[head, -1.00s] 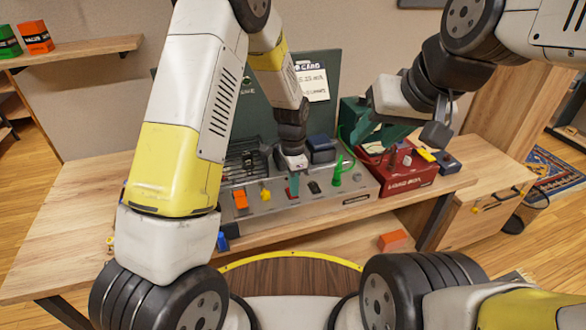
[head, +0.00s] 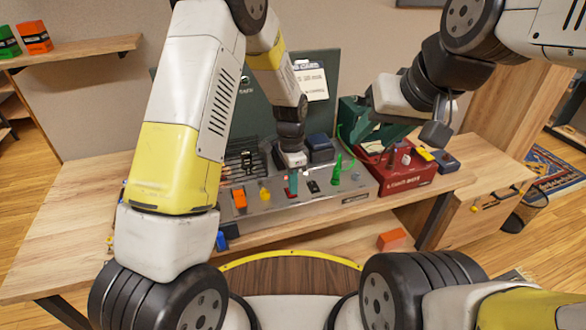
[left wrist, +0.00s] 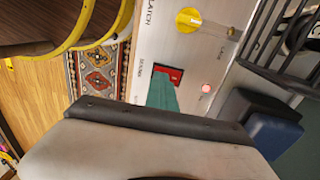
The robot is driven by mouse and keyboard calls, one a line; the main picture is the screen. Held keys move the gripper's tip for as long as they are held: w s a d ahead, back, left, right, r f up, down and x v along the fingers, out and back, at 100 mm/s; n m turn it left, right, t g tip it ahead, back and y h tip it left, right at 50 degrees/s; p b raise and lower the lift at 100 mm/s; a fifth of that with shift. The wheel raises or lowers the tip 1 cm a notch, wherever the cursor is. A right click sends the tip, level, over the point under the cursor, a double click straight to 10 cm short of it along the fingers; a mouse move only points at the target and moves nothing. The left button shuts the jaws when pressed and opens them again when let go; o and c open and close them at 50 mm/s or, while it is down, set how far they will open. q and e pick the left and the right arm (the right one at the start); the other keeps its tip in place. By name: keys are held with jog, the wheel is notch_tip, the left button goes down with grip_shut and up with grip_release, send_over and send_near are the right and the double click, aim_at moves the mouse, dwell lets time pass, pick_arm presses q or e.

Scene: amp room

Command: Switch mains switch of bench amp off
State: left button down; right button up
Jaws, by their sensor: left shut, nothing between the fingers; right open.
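The bench amp (head: 262,203) is a grey panel box on the bench with several coloured controls. Its mains switch (left wrist: 176,73) is a red rocker in a dark frame beside the "MAINS" lettering, seen in the left wrist view. My left gripper (left wrist: 163,86) is shut and empty, its teal fingertips at the rocker and covering part of it. Contact is hard to tell. In the head view the left gripper (head: 292,184) points down over the panel. A round lamp (left wrist: 206,88) beside the switch looks pinkish red. My right gripper (head: 372,132) is open, above the red load box.
A yellow knob (left wrist: 188,20) is near the mains switch. An orange control (head: 239,198) and a green lever (head: 338,168) are also on the panel. The red load box (head: 408,181) stands right of the amp. The bench's left part (head: 75,225) is clear.

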pick_arm(q)
jog(key=shift+w+a+r, duration=0.1)
jog(key=shift+w+a, duration=0.3)
jog(key=shift+w, duration=0.2)
notch_tip(320, 180, up, 14)
jog(key=shift+s+d, duration=0.3)
